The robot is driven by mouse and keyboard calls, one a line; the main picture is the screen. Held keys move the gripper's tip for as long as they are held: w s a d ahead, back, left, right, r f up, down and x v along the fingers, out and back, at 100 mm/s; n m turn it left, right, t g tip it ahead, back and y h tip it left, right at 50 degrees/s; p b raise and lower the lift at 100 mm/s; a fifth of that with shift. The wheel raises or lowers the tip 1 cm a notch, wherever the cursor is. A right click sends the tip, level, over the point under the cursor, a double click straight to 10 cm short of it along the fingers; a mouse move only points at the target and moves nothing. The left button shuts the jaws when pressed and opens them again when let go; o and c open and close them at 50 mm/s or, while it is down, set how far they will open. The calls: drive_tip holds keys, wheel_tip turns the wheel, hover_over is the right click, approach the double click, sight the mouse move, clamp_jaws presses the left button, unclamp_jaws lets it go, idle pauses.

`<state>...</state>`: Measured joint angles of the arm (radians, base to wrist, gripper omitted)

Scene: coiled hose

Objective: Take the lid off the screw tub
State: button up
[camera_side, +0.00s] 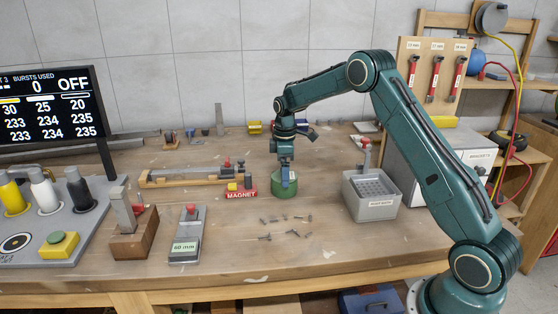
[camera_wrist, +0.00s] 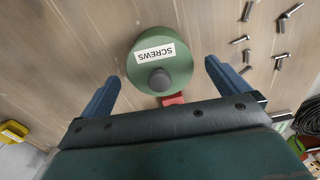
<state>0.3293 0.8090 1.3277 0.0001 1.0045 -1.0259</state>
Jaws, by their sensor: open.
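The screw tub (camera_side: 284,192) is a round green tub standing on the bench, partly behind my gripper in the side view. In the wrist view its green lid (camera_wrist: 176,66) is on, with a white SCREWS label and a dark round knob (camera_wrist: 160,80). My gripper (camera_side: 288,183) points down over the tub. Its blue fingers are open in the wrist view (camera_wrist: 162,72), one on each side of the knob and apart from it. How far the fingertips are above the lid is hard to tell.
Several loose screws (camera_side: 287,220) lie on the bench in front of the tub. A red MAGNET block (camera_side: 240,194) is close on the left. A grey bin (camera_side: 371,210) stands on the right. A grey gauge block (camera_side: 187,235) is at front left. The front middle is mostly clear.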

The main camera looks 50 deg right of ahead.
drive_tip(key=c, duration=1)
drive_tip(key=shift+c, duration=0.2)
drive_tip(key=shift+r, duration=0.2)
wheel_tip(320, 180, up, 20)
drive_tip(key=shift+f, duration=0.15)
idle(0.5)
